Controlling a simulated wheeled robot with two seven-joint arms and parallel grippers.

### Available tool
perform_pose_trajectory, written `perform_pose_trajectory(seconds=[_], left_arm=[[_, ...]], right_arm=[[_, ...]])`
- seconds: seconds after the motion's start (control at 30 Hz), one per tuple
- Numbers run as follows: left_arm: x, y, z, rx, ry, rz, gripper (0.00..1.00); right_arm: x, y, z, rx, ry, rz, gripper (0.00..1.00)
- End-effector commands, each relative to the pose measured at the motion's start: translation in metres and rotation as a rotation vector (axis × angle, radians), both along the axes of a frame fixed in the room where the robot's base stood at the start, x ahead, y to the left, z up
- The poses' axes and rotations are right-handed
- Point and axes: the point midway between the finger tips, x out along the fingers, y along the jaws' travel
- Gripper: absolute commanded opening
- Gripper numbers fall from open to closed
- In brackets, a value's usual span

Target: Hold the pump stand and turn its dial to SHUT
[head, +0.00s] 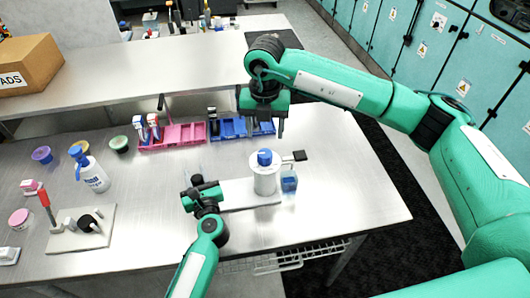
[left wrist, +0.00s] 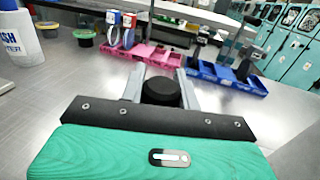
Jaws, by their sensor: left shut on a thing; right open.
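The pump stand has a long white base (head: 237,193), with a white cylinder (head: 265,180) topped by a blue cap (head: 264,157) at its right end. A black flat-ended lever (head: 299,155) sticks out right of the cylinder; which part is the dial, and any SHUT mark, I cannot tell. My left gripper (head: 204,191) is at the base's left end, shut on a black round knob (left wrist: 161,92) between its fingers in the left wrist view. My right gripper (head: 262,121) is open and empty, pointing down near the blue tray, behind the cylinder and apart from it.
A blue tray (head: 232,130) and a pink tray (head: 180,136) lie behind the stand. A small blue bottle (head: 289,182) stands close right of the cylinder. A white bottle (head: 94,176) and a red-handled device (head: 46,204) stand left. The table's right side is clear.

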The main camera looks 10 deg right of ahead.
Motion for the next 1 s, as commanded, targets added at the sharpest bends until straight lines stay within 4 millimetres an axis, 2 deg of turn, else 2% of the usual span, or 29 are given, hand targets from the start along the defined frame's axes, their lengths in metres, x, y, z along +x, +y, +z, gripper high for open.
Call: perform_pose_trajectory(seconds=[0.03, 0.2, 0.43, 0.6, 0.87, 0.9, 1.0], left_arm=[[0.000, 0.000, 0.000, 0.000, 0.000, 0.000, 0.00], [0.000, 0.000, 0.000, 0.000, 0.000, 0.000, 0.00], [0.000, 0.000, 0.000, 0.000, 0.000, 0.000, 0.00], [0.000, 0.000, 0.000, 0.000, 0.000, 0.000, 0.00], [0.000, 0.000, 0.000, 0.000, 0.000, 0.000, 0.00], [0.000, 0.000, 0.000, 0.000, 0.000, 0.000, 0.00], [0.000, 0.000, 0.000, 0.000, 0.000, -0.001, 0.00]], right_arm=[[-0.001, 0.000, -0.012, -0.002, 0.005, 0.000, 0.59], [-0.001, 0.000, -0.047, 0.001, 0.005, 0.000, 0.59], [0.000, 0.000, -0.082, 0.002, 0.003, -0.001, 0.59], [0.000, 0.000, -0.093, 0.002, 0.003, 0.001, 0.59], [0.000, 0.000, -0.095, 0.003, 0.002, 0.001, 0.59], [0.000, 0.000, -0.095, 0.003, 0.002, 0.001, 0.57], [0.000, 0.000, -0.095, 0.003, 0.002, 0.000, 0.38]])
